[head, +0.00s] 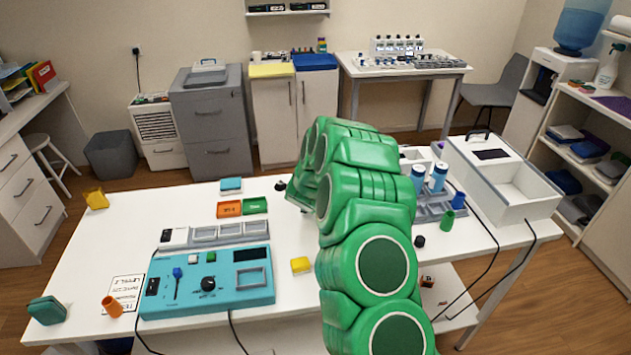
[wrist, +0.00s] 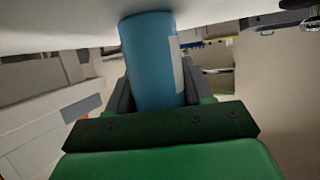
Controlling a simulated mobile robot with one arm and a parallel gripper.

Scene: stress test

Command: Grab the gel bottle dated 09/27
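A blue bottle (wrist: 153,60) with a pale label at its right edge stands between the two grey fingers of my gripper (wrist: 158,85) in the wrist view. The fingers lie along both its sides with no gap showing. No date can be read on it. In the head view my green arm hides the fingertips and this bottle. Two more blue bottles with pale bands, a left one (head: 418,178) and a right one (head: 438,176), stand upright at the grey rack, right of my arm. Their dates are too small to read.
The white table (head: 120,225) holds a teal control box (head: 207,283), a yellow block (head: 301,265), orange and green trays (head: 242,208) and a white open case (head: 505,185) at the right. A green cup (head: 447,220) stands by the rack. The table's left part has free room.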

